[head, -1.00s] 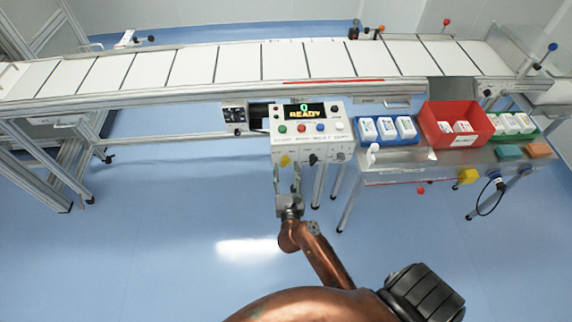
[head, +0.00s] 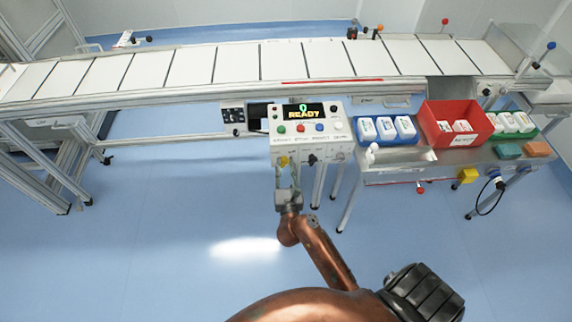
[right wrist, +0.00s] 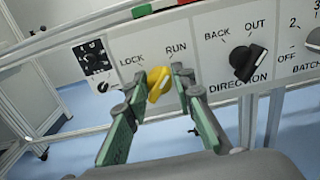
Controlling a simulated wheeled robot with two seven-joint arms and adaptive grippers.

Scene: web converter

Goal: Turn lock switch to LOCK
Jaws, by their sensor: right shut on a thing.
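The yellow lock switch (right wrist: 158,84) is on the white control panel's front face, below the LOCK and RUN labels. It also shows in the head view (head: 283,161). My right gripper (right wrist: 159,88) has its two green-padded fingers on either side of the knob and is shut on it. In the head view my right gripper (head: 287,166) reaches up to the panel from below. The knob looks tilted, its upper end leaning toward RUN; I cannot tell its exact setting. My left gripper is not in view.
A black DIRECTION knob (right wrist: 247,62) sits right of the lock switch, with a BATCH knob (right wrist: 314,40) beyond it. The panel's display (head: 303,111) reads READY. A red bin (head: 455,122) and blue tray (head: 392,137) stand on the shelf at the right. Open floor lies below.

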